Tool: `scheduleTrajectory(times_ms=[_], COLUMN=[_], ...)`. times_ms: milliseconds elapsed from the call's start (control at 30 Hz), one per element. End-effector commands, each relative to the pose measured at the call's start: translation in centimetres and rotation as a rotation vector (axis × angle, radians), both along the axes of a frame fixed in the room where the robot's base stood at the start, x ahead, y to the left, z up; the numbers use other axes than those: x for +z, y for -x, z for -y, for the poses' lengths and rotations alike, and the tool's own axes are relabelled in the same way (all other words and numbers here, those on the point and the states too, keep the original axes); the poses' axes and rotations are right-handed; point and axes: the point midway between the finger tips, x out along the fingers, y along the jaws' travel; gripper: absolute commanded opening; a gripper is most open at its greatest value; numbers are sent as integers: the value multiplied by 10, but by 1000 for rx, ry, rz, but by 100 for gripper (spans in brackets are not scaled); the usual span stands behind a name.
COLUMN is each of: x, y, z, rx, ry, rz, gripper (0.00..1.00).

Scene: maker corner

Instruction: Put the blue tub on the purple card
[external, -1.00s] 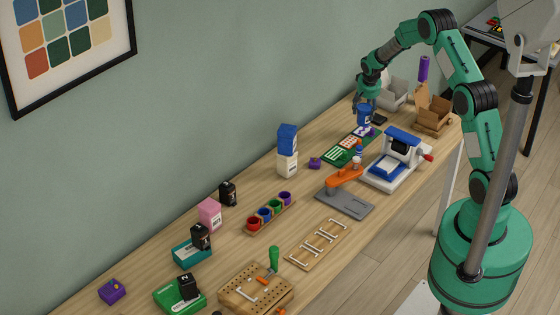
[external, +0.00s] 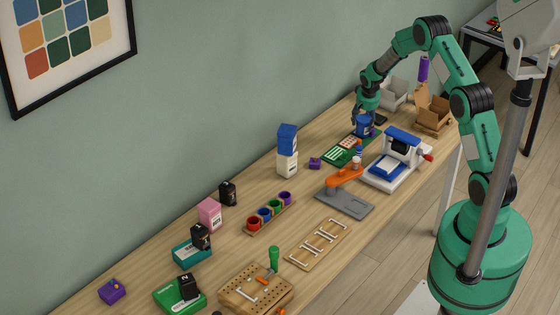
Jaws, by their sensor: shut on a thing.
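The blue tub (external: 363,126) is upright at the far end of the workbench. My gripper (external: 363,116) points down from above and is shut on it. The tub is at the far end of a green mat (external: 331,158) bearing several cards, over the spot of the purple card (external: 373,131). The tub and my gripper hide most of that card. I cannot tell whether the tub's base touches it.
A blue-and-white press machine (external: 400,160) stands right of the mat. An open cardboard box (external: 433,120), a grey bin (external: 393,95) and a dark flat item (external: 380,120) are close behind. An orange-handled tool (external: 345,178) and a small purple block (external: 315,163) are nearer.

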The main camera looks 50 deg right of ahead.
Motion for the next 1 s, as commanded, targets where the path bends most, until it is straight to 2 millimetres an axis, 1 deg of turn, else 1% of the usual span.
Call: scheduleTrajectory(times_ms=[267,400,433,500,867,1000], x=[1,-2,-2,-2,-1,3], y=[-1,-1,-1,-1,-1,-1], z=[0,0,0,0,0,0], rx=[0,0,0,0,0,0], ry=[1,1,1,1,1,1], rz=[2,2,2,2,2,2], gripper=[27,27,63,76,76,76])
